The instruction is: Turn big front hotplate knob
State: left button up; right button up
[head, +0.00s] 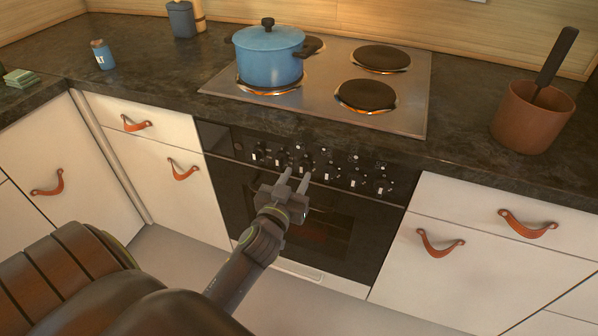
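The hotplate knobs (331,171) are a row of several small dark knobs with white marks on the black panel at the oven's top front. I cannot tell from the labels which one is the big front hotplate's. My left gripper (294,173) is in front of the panel, left of its middle, with its fingertips at the knobs. Its two fingers are apart with a gap between them. I cannot tell whether a fingertip touches a knob. My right gripper is not in view.
A blue pot (268,57) stands on the left front hotplate of the steel cooktop (330,75). The oven door (300,222) lies below the panel. A brown pot (531,116) with a dark utensil stands at the right. White cabinets with leather pulls (440,243) flank the oven.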

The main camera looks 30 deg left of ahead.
aim_at(303, 168)
pick_arm(q)
jog(key=shift+x, duration=1.35)
jog(key=shift+c, duration=0.2)
grip_shut()
